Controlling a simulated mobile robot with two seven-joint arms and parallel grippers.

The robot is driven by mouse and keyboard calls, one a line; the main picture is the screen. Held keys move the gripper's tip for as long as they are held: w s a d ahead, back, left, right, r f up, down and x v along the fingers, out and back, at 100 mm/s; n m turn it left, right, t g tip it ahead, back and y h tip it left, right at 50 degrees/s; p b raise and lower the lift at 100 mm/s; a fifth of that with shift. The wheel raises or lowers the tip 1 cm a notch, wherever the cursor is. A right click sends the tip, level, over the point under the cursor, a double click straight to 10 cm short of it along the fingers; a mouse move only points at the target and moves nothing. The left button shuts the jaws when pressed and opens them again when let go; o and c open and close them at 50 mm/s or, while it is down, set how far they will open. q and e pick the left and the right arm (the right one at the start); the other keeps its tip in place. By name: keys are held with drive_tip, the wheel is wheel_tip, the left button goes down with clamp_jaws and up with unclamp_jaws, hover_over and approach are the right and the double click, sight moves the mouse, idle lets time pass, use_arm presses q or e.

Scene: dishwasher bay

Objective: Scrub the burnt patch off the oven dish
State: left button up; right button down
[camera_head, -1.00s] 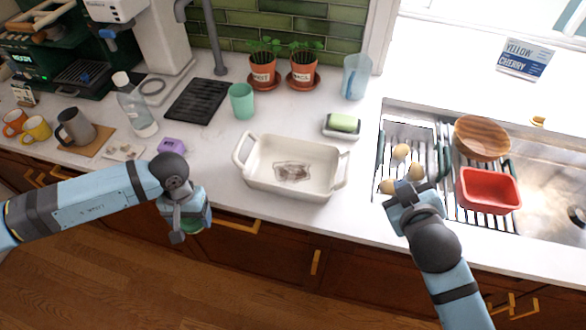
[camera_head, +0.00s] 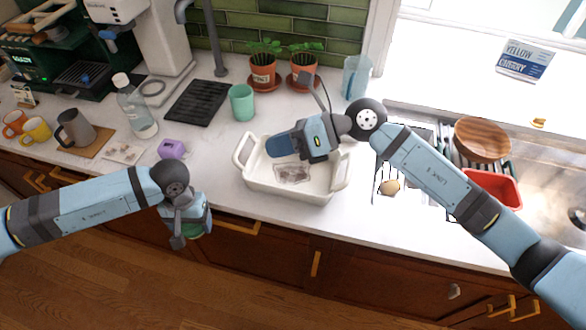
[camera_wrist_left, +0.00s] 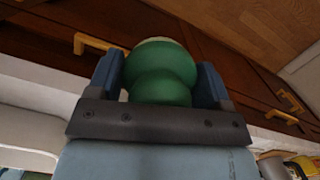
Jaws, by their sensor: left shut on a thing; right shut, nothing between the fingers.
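My right gripper (camera_head: 272,147) is shut and empty, over the back part of the dish, just behind the patch. I cannot tell whether it touches the dish. My left gripper (camera_head: 192,230) is shut on a green rounded knob-like thing (camera_wrist_left: 160,75), in front of the counter edge and left of the dish. A pale rim shows at the knob's far end. My right gripper and arm hide the green sponge and its holder.
A green cup (camera_head: 242,102), a black drying mat (camera_head: 197,99) and potted herbs (camera_head: 263,72) stand behind the dish. A purple block (camera_head: 172,149) lies to its left. The sink with a red tub (camera_head: 495,187) and wooden bowl (camera_head: 482,138) is to the right.

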wheel_tip(320, 180, down, 3)
drive_tip(key=w+d+n+h, duration=0.1)
drive_tip(key=w+d+h, duration=0.1)
drive_tip(key=h, duration=0.1)
drive_tip(key=n+t+h, duration=0.1)
drive_tip(key=n+h, duration=0.1)
drive_tip(key=h, duration=0.9)
hover_over(351, 154)
wheel_tip(351, 154, down, 2)
drive_tip(key=shift+s+f, duration=0.1)
use_arm(q)
drive_tip(key=shift+f+b, duration=0.95)
drive_tip(key=shift+b, duration=0.05)
use_arm(e)
drive_tip(key=shift+f, duration=2.45)
use_arm(q)
drive_tip(key=shift+f+b, duration=1.1)
use_arm(e)
drive_tip(key=shift+f, duration=1.25)
use_arm(q)
drive_tip(key=shift+r, duration=0.15)
use_arm(e)
drive_tip(key=shift+r, duration=0.2)
